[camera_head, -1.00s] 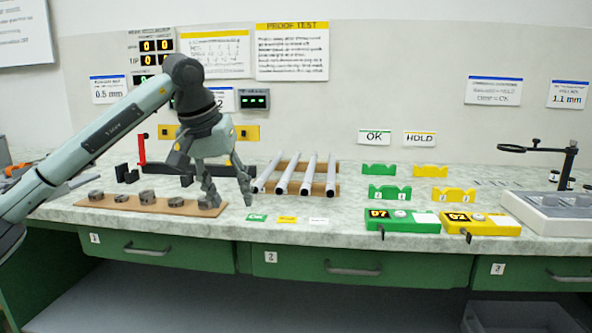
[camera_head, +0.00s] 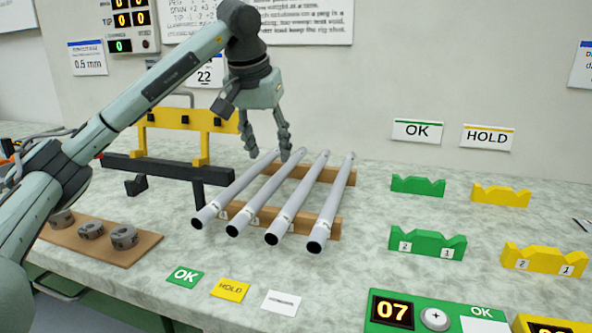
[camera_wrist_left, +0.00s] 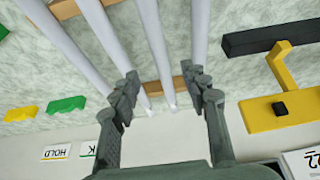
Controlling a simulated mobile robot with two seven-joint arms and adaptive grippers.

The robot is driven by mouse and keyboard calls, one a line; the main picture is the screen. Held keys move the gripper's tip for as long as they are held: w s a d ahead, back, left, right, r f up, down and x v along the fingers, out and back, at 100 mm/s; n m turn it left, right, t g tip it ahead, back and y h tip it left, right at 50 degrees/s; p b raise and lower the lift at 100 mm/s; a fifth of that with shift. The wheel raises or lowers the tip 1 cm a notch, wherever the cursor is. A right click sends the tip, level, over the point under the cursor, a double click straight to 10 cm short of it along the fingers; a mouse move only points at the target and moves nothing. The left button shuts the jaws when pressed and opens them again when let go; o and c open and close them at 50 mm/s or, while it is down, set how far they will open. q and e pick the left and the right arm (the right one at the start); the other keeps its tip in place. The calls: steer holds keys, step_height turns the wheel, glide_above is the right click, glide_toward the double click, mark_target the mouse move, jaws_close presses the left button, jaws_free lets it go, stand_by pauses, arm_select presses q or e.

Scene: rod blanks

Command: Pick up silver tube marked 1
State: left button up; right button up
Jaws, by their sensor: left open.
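Several silver tubes lie side by side across two wooden strips, near ends toward me: the leftmost (camera_head: 232,190), the second from left (camera_head: 262,200), the third (camera_head: 298,200) and the rightmost (camera_head: 332,203). Their number marks are too small to read, so I cannot tell which is 1. My left gripper (camera_head: 267,151) is open and empty, pointing down over the far part of the left tubes. In the left wrist view, the second tube from the right (camera_wrist_left: 153,40) runs between the open fingers (camera_wrist_left: 159,75), apparently beyond them. My right gripper is out of view.
A yellow and black frame (camera_head: 180,121) stands close left of the tubes. A board with grey round pieces (camera_head: 90,230) is at front left. Green (camera_head: 428,243) and yellow (camera_head: 545,260) notched rests are right. Flat OK and HOLD cards (camera_head: 230,290) lie in front.

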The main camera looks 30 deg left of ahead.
mark_target(275, 177)
arm_select(q)
steer(key=shift+w+f, duration=0.25)
steer(key=shift+w, duration=0.05)
steer(key=shift+x, duration=1.25)
steer(key=x, duration=0.4)
steer(key=shift+w+a+f+b, duration=0.1)
steer(key=shift+f+b, duration=0.2)
steer(key=shift+b, duration=0.05)
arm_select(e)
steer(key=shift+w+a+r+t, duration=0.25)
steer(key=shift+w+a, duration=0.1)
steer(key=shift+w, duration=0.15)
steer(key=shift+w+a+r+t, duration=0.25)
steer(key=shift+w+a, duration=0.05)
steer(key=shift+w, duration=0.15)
arm_select(q)
jaws_close()
